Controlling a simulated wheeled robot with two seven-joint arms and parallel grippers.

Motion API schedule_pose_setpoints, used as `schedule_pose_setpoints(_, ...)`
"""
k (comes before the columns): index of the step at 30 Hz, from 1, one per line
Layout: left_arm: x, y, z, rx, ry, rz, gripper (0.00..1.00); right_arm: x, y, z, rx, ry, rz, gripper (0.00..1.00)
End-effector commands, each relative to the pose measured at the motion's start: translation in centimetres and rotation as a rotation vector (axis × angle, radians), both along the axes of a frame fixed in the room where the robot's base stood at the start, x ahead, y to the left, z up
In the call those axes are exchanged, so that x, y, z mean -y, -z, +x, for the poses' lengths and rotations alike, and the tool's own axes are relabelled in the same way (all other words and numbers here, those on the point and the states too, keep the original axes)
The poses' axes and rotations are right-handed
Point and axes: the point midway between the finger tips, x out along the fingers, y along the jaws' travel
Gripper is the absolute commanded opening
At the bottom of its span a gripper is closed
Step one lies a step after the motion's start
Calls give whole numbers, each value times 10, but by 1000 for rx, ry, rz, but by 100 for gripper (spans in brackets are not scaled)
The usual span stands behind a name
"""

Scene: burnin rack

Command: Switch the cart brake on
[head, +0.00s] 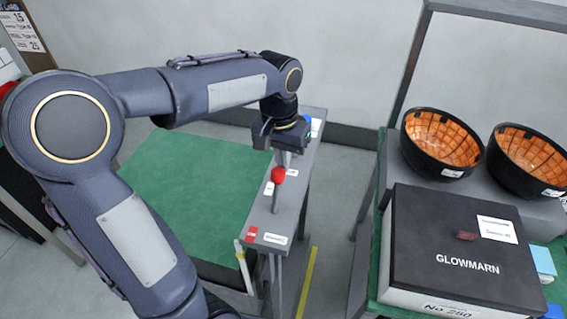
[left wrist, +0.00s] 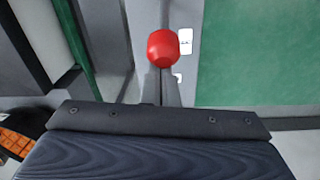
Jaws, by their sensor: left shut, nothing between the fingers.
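The brake lever is a grey stem with a red knob (head: 277,175), standing on the grey top rail (head: 290,190) of the cart with the green surface (head: 190,185). My left gripper (head: 285,157) is shut and empty, pointing down over the rail just beyond the knob. I cannot tell whether it touches the lever. In the left wrist view the red knob (left wrist: 163,48) shows ahead of the dark gripper body, with its stem partly hidden. My right gripper is not in view.
At right, a bench holds a black GLOWMARN box (head: 455,245) and two black bowls with orange insides (head: 441,143) (head: 528,160). A floor gap with a yellow stripe (head: 308,280) separates cart and bench.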

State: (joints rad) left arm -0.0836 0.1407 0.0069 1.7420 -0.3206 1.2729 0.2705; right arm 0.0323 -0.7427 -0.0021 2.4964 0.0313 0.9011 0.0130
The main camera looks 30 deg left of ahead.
Motion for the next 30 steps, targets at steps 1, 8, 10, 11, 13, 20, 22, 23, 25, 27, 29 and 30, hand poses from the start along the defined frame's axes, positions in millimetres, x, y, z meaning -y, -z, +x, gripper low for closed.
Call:
schedule_pose_setpoints(1, 1, 2, -2, 31, 1, 6, 0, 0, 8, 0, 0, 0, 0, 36)
schedule_pose_setpoints(8, 4, -4, -17, 227, 2, 52, 0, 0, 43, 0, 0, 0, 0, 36)
schedule_pose_setpoints(10, 6, -5, -25, 292, 2, 68, 0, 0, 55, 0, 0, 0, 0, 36)
schedule_pose_setpoints(11, 7, -6, -28, 319, 2, 75, 0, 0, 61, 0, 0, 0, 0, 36)
schedule_pose_setpoints(13, 9, -7, -36, 385, 2, 89, 0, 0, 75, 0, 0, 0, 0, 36)
schedule_pose_setpoints(20, 14, -6, -61, 584, 0, 140, 0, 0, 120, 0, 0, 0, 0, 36)
schedule_pose_setpoints(22, 16, -6, -68, 638, -1, 153, 0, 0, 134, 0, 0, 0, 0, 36)
schedule_pose_setpoints(23, 16, -6, -70, 660, 0, 158, 0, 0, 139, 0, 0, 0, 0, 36)
schedule_pose_setpoints(25, 18, -6, -76, 707, 0, 170, 0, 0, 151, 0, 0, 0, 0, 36)
schedule_pose_setpoints(27, 19, -6, -81, 748, -1, 179, 0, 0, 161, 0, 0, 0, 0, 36)
schedule_pose_setpoints(29, 20, -6, -84, 779, -2, 188, 0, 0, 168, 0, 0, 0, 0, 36)
schedule_pose_setpoints(30, 20, -6, -86, 797, -1, 192, 0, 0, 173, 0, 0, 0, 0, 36)
